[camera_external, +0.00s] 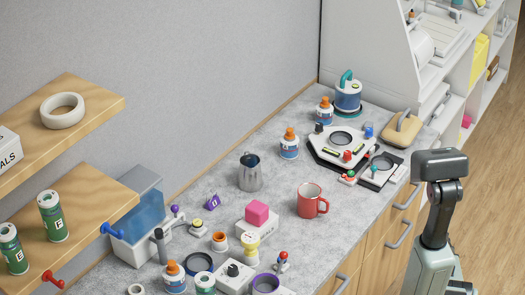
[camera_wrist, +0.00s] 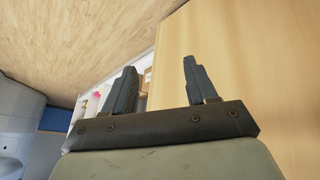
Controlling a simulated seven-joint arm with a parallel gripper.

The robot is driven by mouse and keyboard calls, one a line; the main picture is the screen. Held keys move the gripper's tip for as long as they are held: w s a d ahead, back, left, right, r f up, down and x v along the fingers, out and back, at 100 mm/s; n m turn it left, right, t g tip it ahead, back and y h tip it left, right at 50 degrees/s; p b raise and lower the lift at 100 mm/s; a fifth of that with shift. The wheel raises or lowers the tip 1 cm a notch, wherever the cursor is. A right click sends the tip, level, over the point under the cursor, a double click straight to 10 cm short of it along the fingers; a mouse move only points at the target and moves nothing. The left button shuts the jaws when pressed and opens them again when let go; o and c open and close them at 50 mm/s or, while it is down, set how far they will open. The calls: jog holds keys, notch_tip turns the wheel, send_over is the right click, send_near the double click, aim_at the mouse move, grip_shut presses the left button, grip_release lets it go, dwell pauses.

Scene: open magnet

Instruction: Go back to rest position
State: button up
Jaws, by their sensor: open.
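My gripper (camera_wrist: 160,64) shows in the wrist view with its two dark fingers spread apart. Nothing is between the fingers. A plain light wooden surface (camera_wrist: 250,70) fills the right side of that view, close to the right finger. In the external view my arm stands at the right, in front of the counter and clear of the objects on it. I cannot make out the fingers in that view.
The grey counter (camera_external: 271,201) carries a red mug (camera_external: 311,202), a metal pitcher (camera_external: 250,174), a pink cube (camera_external: 257,213), a white hexagonal device (camera_external: 325,151) and several small containers. Drawers with grey handles (camera_external: 398,235) face my arm. The wooden floor (camera_external: 492,190) at right is clear.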

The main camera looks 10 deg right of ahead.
jog(key=s+a+f+g+y, duration=0.1)
jog(key=s+a+f+g, duration=0.2)
jog(key=s+a, duration=0.6)
jog(key=s+a+f+g+y, duration=0.1)
jog(key=s+a+f+g, duration=0.2)
jog(key=s+a, duration=0.6)
jog(key=s+a+r+m+g, duration=0.1)
jog(key=s+a+g, duration=0.2)
jog(key=s, duration=0.9)
jog(key=s+a+m+g, duration=0.1)
jog(key=s+a+g, duration=0.2)
jog(key=s+a, duration=0.3)
jog(key=s, duration=0.5)
jog(key=shift+s+r+h, duration=0.3)
jog(key=shift+s+r, duration=0.05)
jog(key=shift+r, duration=0.05)
